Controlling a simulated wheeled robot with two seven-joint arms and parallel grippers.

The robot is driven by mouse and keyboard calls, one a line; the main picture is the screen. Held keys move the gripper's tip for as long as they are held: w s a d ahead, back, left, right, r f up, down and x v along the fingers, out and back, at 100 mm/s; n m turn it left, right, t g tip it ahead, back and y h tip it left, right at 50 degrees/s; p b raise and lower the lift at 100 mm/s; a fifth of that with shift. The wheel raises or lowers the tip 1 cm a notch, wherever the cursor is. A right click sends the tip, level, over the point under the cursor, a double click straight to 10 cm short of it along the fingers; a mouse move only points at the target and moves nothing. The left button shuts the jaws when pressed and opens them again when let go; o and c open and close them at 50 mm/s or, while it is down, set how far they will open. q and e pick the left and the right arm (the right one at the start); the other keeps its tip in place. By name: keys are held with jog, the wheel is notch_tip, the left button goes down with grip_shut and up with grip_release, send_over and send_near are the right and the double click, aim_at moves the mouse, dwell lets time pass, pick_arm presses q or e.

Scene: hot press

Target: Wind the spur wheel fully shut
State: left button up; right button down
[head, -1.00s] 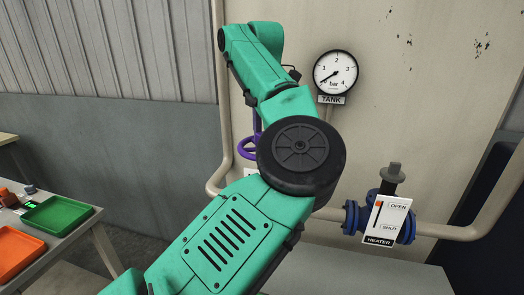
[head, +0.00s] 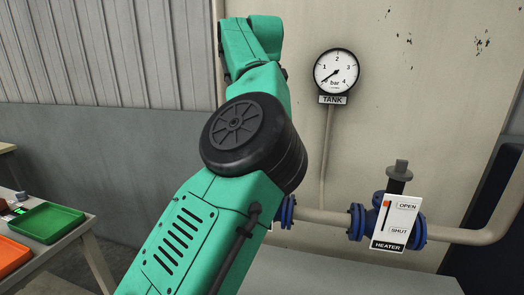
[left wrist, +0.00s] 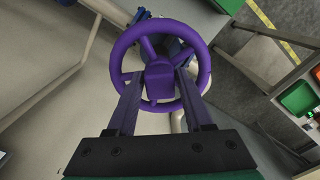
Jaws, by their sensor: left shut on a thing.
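The purple handwheel (left wrist: 205,70), which I take to be the spur wheel, fills the middle of the left wrist view, with a rim, spokes and a blocky hub (left wrist: 159,82). My left gripper (left wrist: 159,78) is shut on the wheel, its two fingers reaching over the near rim to either side of the hub. In the head view my green arm hides the wheel and the gripper; only a blue flange (head: 288,211) shows beside the arm. No open or shut marking for this wheel is visible. My right gripper is out of view.
A TANK gauge (head: 336,70) has its needle low, pointing down-left. The HEATER valve plate (head: 394,222) on the pipe (head: 468,233) has an orange marker beside OPEN. A table with a green tray (head: 48,221) and an orange tray (head: 10,256) stands at left.

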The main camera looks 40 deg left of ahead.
pick_arm(q)
jog(key=shift+f+m+b, duration=0.2)
jog(key=shift+m+b, duration=0.65)
jog(key=shift+m, duration=0.75)
jog(key=shift+r+m, duration=0.2)
jog(key=shift+m, duration=0.1)
jog(key=shift+f, duration=0.1)
jog(key=shift+m, duration=0.6)
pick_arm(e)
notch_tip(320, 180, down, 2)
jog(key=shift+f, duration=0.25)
pick_arm(q)
jog(key=o, duration=1.2)
jog(key=shift+c, duration=0.2)
jog(key=shift+p, duration=0.4)
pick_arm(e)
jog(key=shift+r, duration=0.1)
